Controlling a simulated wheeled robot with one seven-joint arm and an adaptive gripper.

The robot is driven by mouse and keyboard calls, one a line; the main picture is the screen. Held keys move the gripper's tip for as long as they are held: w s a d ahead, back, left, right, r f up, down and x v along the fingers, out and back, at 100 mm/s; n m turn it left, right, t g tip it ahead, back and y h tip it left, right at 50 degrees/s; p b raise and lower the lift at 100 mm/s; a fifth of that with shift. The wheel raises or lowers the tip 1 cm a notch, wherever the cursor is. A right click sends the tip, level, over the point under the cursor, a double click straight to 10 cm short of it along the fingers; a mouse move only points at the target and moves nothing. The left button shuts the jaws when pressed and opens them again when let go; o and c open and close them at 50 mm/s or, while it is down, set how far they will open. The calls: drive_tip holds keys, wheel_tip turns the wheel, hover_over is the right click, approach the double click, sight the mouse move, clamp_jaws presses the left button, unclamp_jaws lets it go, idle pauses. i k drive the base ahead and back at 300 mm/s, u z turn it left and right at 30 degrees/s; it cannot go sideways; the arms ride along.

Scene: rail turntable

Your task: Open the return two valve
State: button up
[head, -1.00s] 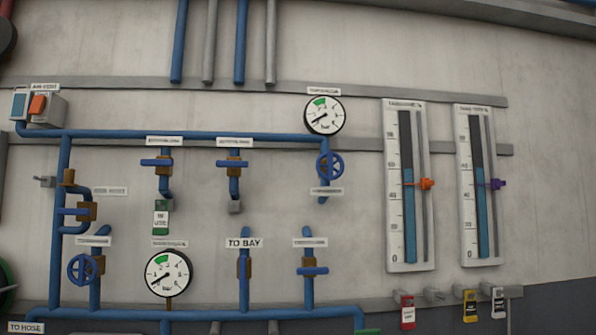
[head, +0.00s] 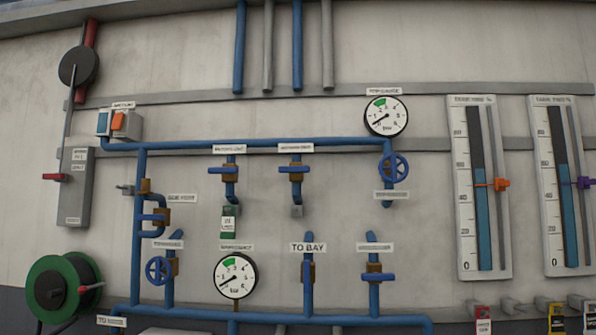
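No label can be clearly read as return two, so I cannot tell for sure which valve it is. Two upper valves hang below the blue pipe: a left upper valve (head: 230,175) under a blurred label (head: 229,149), and a right upper valve (head: 296,174) under another blurred label (head: 295,148). Both have blue levers lying crosswise to their pipes. A green tag (head: 228,222) hangs below the left one. A lower right valve (head: 374,275) also has its lever crosswise, under a blurred label (head: 375,247). My gripper is not in view.
The TO BAY valve (head: 308,272) has its lever along its pipe. Two blue handwheels (head: 394,167) (head: 158,270), two gauges (head: 385,116) (head: 236,275) and two level scales (head: 484,187) (head: 565,184) are on the wall. A green hose reel (head: 64,290) stands lower left.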

sight(305, 169)
drive_tip(key=z, duration=0.5)
drive_tip(key=k, duration=1.1)
drive_tip(key=u, duration=0.55)
drive_tip(key=i, duration=1.4)
drive_tip(key=z, duration=0.25)
